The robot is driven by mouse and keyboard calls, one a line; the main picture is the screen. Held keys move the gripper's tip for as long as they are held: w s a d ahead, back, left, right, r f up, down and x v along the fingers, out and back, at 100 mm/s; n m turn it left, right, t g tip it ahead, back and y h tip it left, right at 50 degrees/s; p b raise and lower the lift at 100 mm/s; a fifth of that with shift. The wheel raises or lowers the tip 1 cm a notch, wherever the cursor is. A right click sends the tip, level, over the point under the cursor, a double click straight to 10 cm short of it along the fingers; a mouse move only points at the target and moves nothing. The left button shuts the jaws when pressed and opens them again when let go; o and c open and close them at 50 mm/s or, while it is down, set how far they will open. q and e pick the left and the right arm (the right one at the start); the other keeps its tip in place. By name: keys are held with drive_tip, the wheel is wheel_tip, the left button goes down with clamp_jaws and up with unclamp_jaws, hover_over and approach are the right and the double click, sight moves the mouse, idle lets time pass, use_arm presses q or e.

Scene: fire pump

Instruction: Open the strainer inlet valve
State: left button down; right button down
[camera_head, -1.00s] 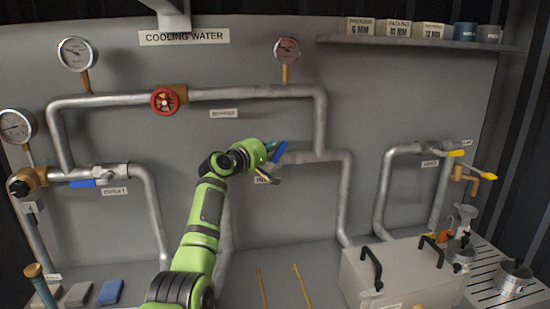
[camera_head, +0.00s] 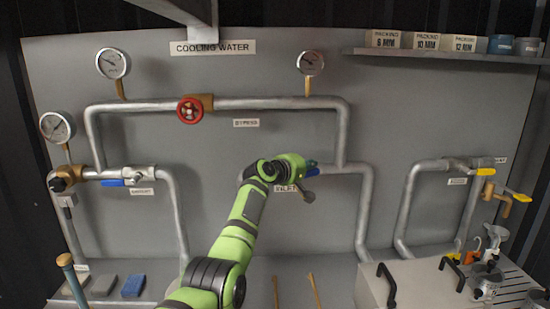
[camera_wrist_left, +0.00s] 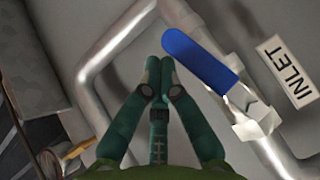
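The inlet valve has a blue lever handle (camera_head: 313,172) on the grey pipe by the INLET label (camera_head: 285,188). In the left wrist view the blue handle (camera_wrist_left: 201,61) lies close to the line of its pipe, at a slight angle to it. The silver valve body (camera_wrist_left: 255,118) shows below it. My left gripper (camera_head: 307,165) is right at the handle in the head view, partly covering the valve. In the left wrist view my left gripper (camera_wrist_left: 161,66) has its dark green fingertips together, with nothing between them, just left of the handle. My right gripper is out of view.
Pipes fixed to the grey panel surround the valve. A red handwheel (camera_head: 190,110) is above left, and another blue-handled valve (camera_head: 112,183) is at the left. A grey box with black handles (camera_head: 415,286) stands at the lower right. Two thin sticks (camera_head: 315,291) lie below.

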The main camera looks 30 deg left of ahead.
use_arm(q)
drive_tip(key=shift+w+d+f+m+g+p, duration=0.15)
drive_tip(key=shift+d+f+m+g+p, duration=0.1)
drive_tip(key=shift+f+m+g+p, duration=0.3)
idle(0.4)
drive_tip(key=s+d+r, duration=0.4)
drive_tip(key=s+r, duration=0.2)
drive_tip(key=r, duration=0.5)
